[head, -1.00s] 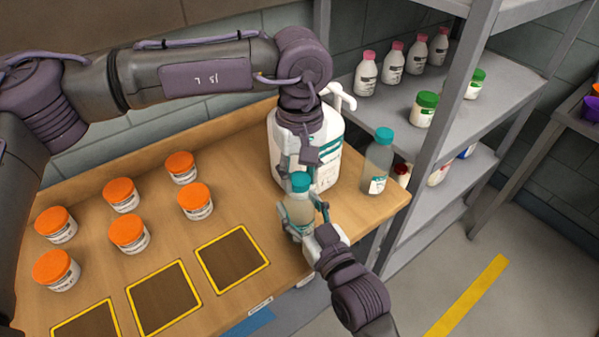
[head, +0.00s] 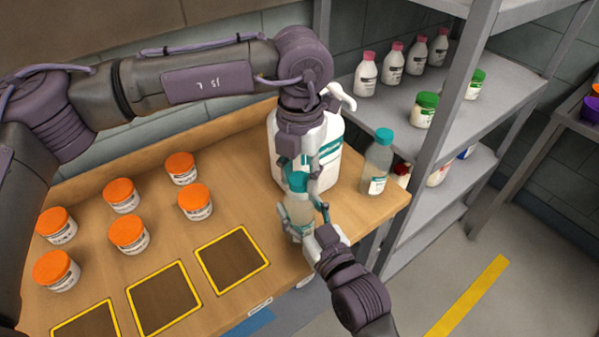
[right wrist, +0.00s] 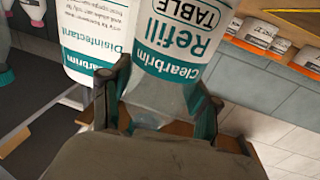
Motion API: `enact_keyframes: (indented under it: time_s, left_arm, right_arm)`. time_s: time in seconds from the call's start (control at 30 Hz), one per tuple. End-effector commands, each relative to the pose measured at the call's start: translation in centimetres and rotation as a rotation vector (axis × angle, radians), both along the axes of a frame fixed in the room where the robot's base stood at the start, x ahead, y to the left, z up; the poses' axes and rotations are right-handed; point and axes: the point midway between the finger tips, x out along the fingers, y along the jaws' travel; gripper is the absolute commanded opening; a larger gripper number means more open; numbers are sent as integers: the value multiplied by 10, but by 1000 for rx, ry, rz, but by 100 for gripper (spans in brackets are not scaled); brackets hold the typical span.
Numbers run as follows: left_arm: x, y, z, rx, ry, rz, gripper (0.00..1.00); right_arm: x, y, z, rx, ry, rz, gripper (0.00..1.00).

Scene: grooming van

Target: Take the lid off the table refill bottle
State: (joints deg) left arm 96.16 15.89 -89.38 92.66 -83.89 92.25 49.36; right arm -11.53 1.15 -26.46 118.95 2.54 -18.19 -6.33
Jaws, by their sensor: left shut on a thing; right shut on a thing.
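The table refill bottle (head: 299,214) is a clear bottle with a teal lid (head: 298,182), upright at the table's front right. In the right wrist view its label (right wrist: 180,50) reads "Clearbrim Refill TABLE", upside down. My right gripper (head: 306,218) is shut on the bottle's body from the front. My left gripper (head: 300,168) points down from above and is shut on the teal lid. The lid still sits at the bottle's top; whether a gap shows between them cannot be told.
A large white disinfectant jug (head: 328,150) stands close behind the bottle. Another teal-lidded bottle (head: 378,165) stands to the right near the table edge. Several orange-lidded jars (head: 128,234) and yellow-framed dark squares (head: 232,260) lie left. A grey shelf (head: 440,130) stands behind right.

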Motion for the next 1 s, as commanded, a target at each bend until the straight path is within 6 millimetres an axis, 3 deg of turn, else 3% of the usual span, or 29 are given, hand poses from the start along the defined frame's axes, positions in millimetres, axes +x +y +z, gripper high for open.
enact_keyframes:
  time_s: [0.6,0.77,1.0]
  left_arm:
    - [1,0,1,0,-4,1325,0]
    - [1,1,1,0,-5,1507,0]
    - [2,1,1,-1,-5,1520,0]
  right_arm:
    - [0,0,0,0,0,0,0]
    - [0,0,0,0,0,1,0]
    - [0,0,0,0,0,1,0]
